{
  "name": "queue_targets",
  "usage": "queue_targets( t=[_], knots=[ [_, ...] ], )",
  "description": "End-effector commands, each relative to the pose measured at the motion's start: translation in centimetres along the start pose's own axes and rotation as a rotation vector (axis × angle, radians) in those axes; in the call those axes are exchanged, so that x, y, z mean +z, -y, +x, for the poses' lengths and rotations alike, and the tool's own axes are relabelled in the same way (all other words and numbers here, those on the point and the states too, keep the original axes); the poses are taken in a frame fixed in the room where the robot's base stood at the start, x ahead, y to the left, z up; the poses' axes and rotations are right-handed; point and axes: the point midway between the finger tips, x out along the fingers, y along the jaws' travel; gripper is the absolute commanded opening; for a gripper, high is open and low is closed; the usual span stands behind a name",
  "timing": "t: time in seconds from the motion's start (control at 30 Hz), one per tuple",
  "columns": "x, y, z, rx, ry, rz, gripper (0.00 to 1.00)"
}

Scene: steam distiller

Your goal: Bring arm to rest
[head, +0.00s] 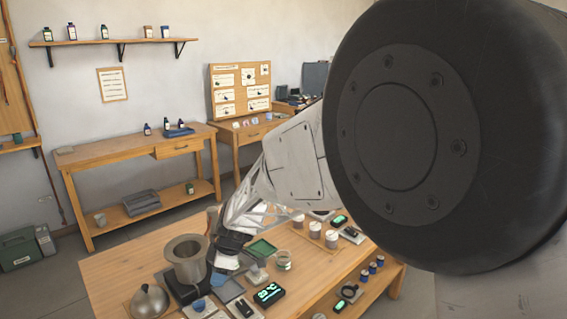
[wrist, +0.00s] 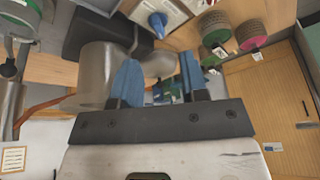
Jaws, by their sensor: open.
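My gripper (wrist: 160,82) shows in the wrist view with its two blue fingers spread apart. I see no object held between them. A metal pot (wrist: 98,72) lies behind and to the left of the fingers; I cannot tell whether they touch it. In the head view my arm reaches down to the table, and its dark end (head: 234,243) is just right of the metal pot with a wide rim (head: 187,262). The fingertips are hard to make out there. The pot stands on a dark base. A domed metal lid (head: 150,301) sits at its lower left.
A display with lit green digits (head: 268,293), a green tray (head: 262,249) and a glass jar (head: 284,261) stand close right of my gripper. Several lidded jars (head: 315,230) stand farther right. A side bench (head: 130,146) is at the back wall. My own arm hides the right side.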

Motion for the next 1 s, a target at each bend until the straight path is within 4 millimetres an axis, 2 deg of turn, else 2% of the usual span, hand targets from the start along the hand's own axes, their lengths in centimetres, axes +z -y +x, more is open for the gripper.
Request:
queue_targets(
  t=[0.03,0.17,0.27,0.3,0.5,0.63,0.8,1.0],
  knots=[
    [0.8,0.4,-1.9,0.014,0.004,0.041,0.4],
    [3.5,2.3,-6.9,0.049,0.027,0.192,0.4],
    [6.0,4.4,-11.0,0.083,0.046,0.332,0.4],
    [7.1,5.4,-12.7,0.098,0.053,0.391,0.4],
    [12.0,11.4,-19.6,0.18,0.082,0.684,0.4],
    [15.0,15.9,-23.1,0.24,0.096,0.877,0.4],
    [18.6,22.3,-26.4,0.328,0.104,1.131,0.4],
    [22.0,29.8,-28.3,0.436,0.101,1.416,0.4]
  ],
)
